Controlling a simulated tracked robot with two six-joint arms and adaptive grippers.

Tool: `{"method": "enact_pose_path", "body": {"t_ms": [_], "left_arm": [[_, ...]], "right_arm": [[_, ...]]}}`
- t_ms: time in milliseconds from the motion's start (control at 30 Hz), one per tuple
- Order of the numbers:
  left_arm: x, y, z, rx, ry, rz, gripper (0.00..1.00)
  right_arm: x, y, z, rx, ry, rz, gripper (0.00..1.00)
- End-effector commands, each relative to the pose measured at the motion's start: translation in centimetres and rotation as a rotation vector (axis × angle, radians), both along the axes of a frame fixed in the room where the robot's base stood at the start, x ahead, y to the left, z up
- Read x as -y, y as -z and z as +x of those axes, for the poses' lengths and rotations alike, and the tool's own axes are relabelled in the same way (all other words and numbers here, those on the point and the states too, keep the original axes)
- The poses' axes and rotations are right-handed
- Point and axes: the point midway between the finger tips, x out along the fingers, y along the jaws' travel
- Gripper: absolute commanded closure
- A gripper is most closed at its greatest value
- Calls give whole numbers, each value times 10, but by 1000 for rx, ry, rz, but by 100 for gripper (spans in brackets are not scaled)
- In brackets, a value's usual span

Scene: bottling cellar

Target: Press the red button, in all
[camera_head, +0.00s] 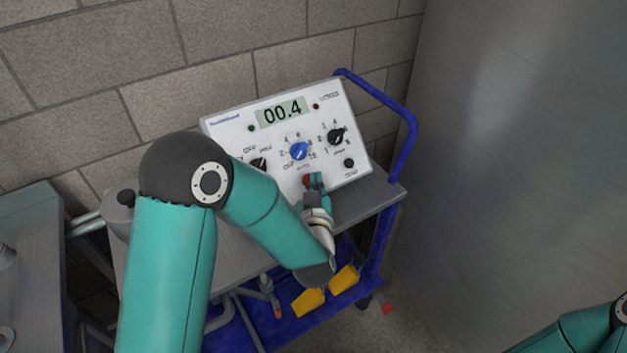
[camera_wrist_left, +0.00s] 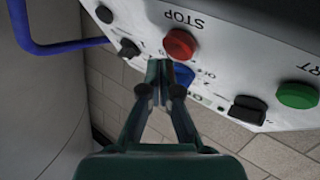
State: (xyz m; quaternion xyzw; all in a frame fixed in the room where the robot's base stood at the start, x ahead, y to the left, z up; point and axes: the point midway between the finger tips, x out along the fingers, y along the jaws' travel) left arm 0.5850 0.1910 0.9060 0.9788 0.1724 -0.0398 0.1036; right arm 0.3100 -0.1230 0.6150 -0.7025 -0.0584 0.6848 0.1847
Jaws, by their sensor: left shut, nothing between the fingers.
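The red button (camera_wrist_left: 180,43), marked STOP, sits on the white control box (camera_head: 220,128). In the head view only a small red part of it (camera_head: 307,179) shows beside my left fingertips. My left gripper (camera_head: 316,181) is shut and empty, its tips close to the box's front face. In the left wrist view the closed fingertips (camera_wrist_left: 159,66) appear just beside the red button, overlapping the area near the blue knob (camera_wrist_left: 184,75). I cannot tell whether they touch the button. My right gripper is out of view.
The box has a display (camera_head: 282,112) reading 00.4, black knobs (camera_head: 336,137) and a green button (camera_wrist_left: 297,95). It stands on a grey-topped cart with a blue handle (camera_head: 405,150). A brick wall is behind; a grey surface (camera_head: 500,150) rises at right.

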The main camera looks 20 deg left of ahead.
Motion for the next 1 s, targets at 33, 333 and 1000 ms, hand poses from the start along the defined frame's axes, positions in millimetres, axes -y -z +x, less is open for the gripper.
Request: {"method": "enact_pose_path", "body": {"t_ms": [33, 333, 1000], "left_arm": [[1, -1, -1, 0, 0, 0, 100], [1, -2, -1, 1, 0, 0, 100], [30, -35, -23, 1, 1, -1, 100]], "right_arm": [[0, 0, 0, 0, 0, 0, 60], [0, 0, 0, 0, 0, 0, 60], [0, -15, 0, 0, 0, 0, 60]]}}
